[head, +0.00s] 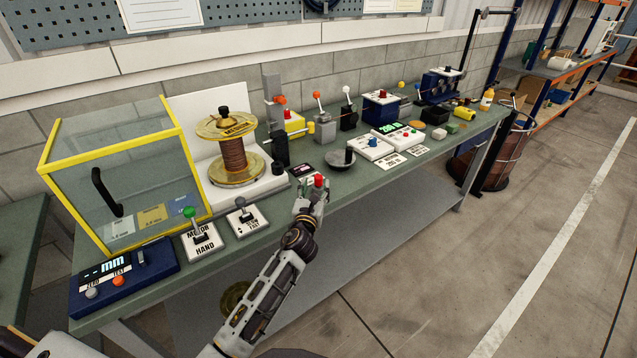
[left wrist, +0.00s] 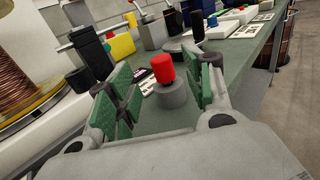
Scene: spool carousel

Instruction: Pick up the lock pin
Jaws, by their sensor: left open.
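The lock pin appears to be the short red-headed piece (head: 319,181) at the front edge of the green bench. In the left wrist view its red head (left wrist: 162,68) stands upright in a round grey base (left wrist: 171,95). My left gripper (head: 311,197) is at the bench edge, right at the pin. In the left wrist view its green-padded fingers (left wrist: 165,78) are spread apart, one on each side of the red head, with visible gaps. Nothing is held. The pin's lower part is hidden in the base. My right gripper is not in view.
A copper wire spool (head: 232,155) stands left of the gripper, beside a yellow-framed clear guard (head: 108,160). Lever boxes (head: 200,241) line the front left edge. A dark round disc (head: 340,159) sits just behind the pin. Open floor lies right.

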